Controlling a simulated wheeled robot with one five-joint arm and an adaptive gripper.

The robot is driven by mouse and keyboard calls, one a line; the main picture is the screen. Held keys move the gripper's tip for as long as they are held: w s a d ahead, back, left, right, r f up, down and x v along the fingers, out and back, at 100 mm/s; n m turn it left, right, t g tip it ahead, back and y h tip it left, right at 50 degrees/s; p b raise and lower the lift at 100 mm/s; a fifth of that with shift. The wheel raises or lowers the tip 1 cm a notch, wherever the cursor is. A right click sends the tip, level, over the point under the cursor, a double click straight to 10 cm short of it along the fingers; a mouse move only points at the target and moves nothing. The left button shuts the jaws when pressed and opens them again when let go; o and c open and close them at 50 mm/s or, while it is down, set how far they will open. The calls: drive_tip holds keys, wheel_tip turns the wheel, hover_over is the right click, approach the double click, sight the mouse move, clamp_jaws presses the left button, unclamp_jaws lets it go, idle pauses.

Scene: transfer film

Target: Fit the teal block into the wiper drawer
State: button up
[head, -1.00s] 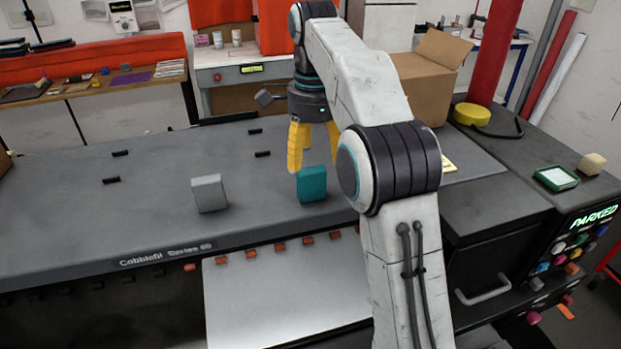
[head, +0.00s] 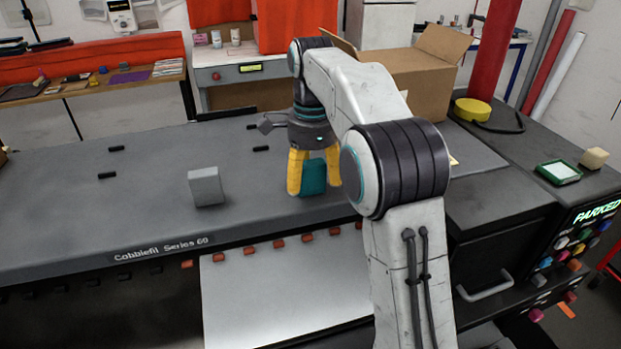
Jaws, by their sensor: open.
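The teal block (head: 313,178) stands upright on the grey machine top near its front edge. My gripper (head: 314,186) points down over it with yellow fingers open. One finger is on the left of the block and the other on the right. The left finger looks very close to the block; I cannot tell whether it touches. The wiper drawer cannot be told for sure; a dark cabinet with a grey handle (head: 485,287) is at the right, under the machine's top.
A grey block (head: 206,186) stands on the machine top left of my gripper. A pale sloping plate (head: 280,296) lies below the front edge. A green-rimmed tray (head: 558,173), a cream block (head: 594,158) and yellow tape (head: 472,110) sit at the right. The left machine top is mostly clear.

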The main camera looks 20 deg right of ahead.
drive_tip(key=shift+c, duration=0.4)
drive_tip(key=c, duration=1.2)
